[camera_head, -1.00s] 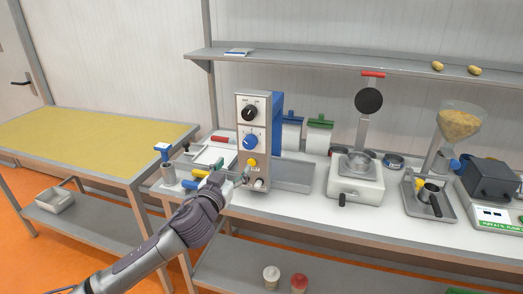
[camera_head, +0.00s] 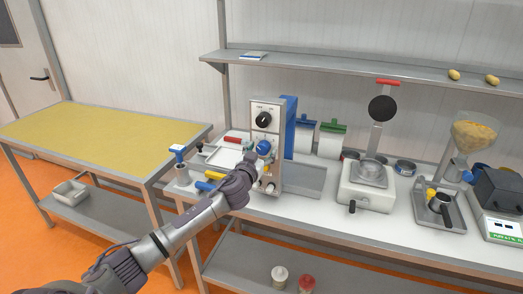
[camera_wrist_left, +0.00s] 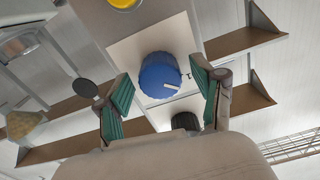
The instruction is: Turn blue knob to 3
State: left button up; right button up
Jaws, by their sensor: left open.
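The blue knob (camera_head: 264,147) sits on the front of the upright machine panel (camera_head: 257,109), below a black knob (camera_head: 264,119). My left gripper (camera_head: 254,157) is at the panel, just in front of and slightly left of the blue knob. In the left wrist view the blue knob (camera_wrist_left: 159,75) lies between the two green-padded fingers (camera_wrist_left: 160,100), with visible gaps on both sides. The gripper is open there. A white pointer mark shows on the knob, but I cannot read the scale numbers. My right gripper is not in view.
A yellow button shows in the wrist view (camera_wrist_left: 123,2). A tray (camera_head: 304,178) and a white press (camera_head: 367,187) stand right of the machine. Coloured-handled tools (camera_head: 213,175) lie left of it. A shelf (camera_head: 360,66) runs above.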

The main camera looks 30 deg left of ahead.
pick_arm(q)
jog(key=shift+c, duration=0.3)
jog(key=c, duration=0.8)
jog(key=shift+c, duration=1.4)
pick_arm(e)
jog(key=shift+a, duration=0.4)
pick_arm(q)
jog(key=m, duration=0.4)
jog(key=shift+m, duration=0.4)
jog(key=m, duration=0.4)
jog(key=shift+m+p, duration=0.3)
jog(key=m+p, duration=0.1)
jog(key=m, duration=0.4)
jog(key=shift+m, duration=0.3)
jog(key=m+p, duration=0.1)
jog(key=m, duration=0.3)
jog(key=shift+m, duration=0.4)
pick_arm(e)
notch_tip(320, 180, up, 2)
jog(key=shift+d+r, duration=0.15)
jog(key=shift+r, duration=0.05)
pick_arm(q)
jog(key=shift+f, duration=0.1)
